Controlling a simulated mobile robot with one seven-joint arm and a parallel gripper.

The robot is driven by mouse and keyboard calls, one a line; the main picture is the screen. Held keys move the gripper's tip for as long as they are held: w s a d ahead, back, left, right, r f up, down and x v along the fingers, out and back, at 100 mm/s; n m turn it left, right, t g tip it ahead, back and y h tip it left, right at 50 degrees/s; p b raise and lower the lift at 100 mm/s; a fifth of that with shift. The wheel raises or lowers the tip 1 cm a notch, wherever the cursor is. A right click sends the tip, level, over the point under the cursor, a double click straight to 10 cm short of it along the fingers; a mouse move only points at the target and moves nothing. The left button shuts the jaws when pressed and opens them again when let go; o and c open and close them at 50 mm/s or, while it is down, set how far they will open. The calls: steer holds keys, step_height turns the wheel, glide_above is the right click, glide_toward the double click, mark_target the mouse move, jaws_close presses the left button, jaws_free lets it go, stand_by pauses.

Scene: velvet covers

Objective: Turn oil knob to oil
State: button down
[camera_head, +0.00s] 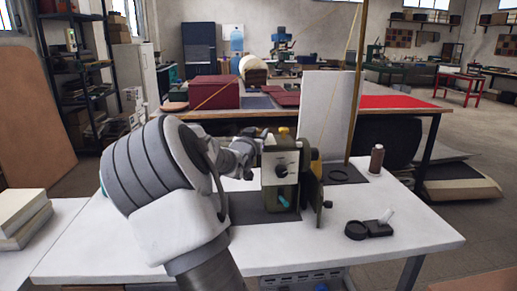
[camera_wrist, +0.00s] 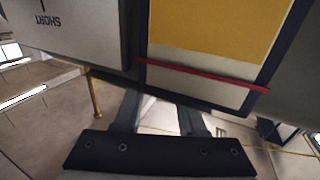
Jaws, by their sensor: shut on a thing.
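The machine (camera_head: 282,190) stands on the white table, a dark green box with a pale front panel. A dark round knob (camera_head: 281,171) is on that panel, and a teal part sits lower on its front. My gripper (camera_head: 250,148) is at the machine's upper left side. In the wrist view its two fingers (camera_wrist: 158,112) reach to the machine's edge, and their tips are hidden there. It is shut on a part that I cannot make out. A panel marked SHORT (camera_wrist: 60,30) and a yellow panel (camera_wrist: 220,28) with a red strip show close by, upside down.
Stacked boards lie at far left.

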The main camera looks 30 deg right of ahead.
steer(key=shift+s+d+f+n+t+y+b, duration=0.15)
steer(key=shift+n+t+y+b, duration=0.4)
steer(key=shift+b, duration=0.75)
steer(key=shift+f+n+t+y+b, duration=0.2)
steer(key=shift+n+t+y+b, duration=0.35)
steer(key=shift+b, duration=0.7)
steer(key=shift+r+n+t+y+b, duration=0.3)
steer(key=shift+n+t+y+b, duration=0.5)
steer(key=shift+y, duration=0.6)
steer(key=shift+r+n+t+y+p, duration=0.15)
steer(key=shift+n+t+y+p, duration=0.35)
steer(key=shift+n+y+p, duration=0.45)
steer(key=shift+n+t+y+p, duration=0.3)
steer(key=shift+n+y+p, duration=0.25)
steer(key=shift+y+p, duration=0.65)
steer(key=shift+n+y+p, duration=0.6)
steer(key=shift+y+p, duration=0.25)
steer(key=shift+p, duration=0.35)
steer(key=shift+a+f+n+y+p, duration=0.2)
steer(key=shift+n+y+p, duration=0.2)
steer(key=shift+y+p, duration=0.2)
steer(key=shift+c, duration=2.4)
jaws_free()
